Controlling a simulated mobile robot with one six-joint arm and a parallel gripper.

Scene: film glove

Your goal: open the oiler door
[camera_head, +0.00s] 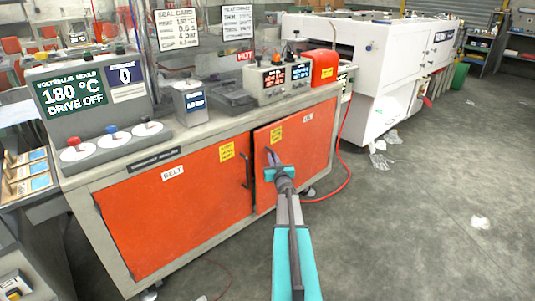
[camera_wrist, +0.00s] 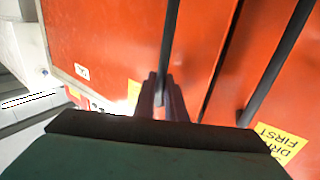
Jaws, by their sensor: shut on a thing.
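The oiler door (camera_head: 306,132) is the right orange cabinet door, with a small OIL label (camera_head: 307,118) at its upper right. It also shows in the wrist view (camera_wrist: 110,40). Its dark bar handle (camera_wrist: 169,40) runs between my fingers. My gripper (camera_head: 272,157) is at the left part of this door and shut on the handle; the fingers also show in the wrist view (camera_wrist: 162,90). A dark gap shows between this door and the left one; how far the door stands open, if at all, is hard to tell. My gripper hides much of the handle in the head view.
The left orange door (camera_head: 180,205), marked BELT, has its own dark handle (camera_head: 245,170) close to my gripper. A red hose (camera_head: 346,170) hangs down to the floor at the right. The grey floor (camera_head: 430,220) in front is mostly clear.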

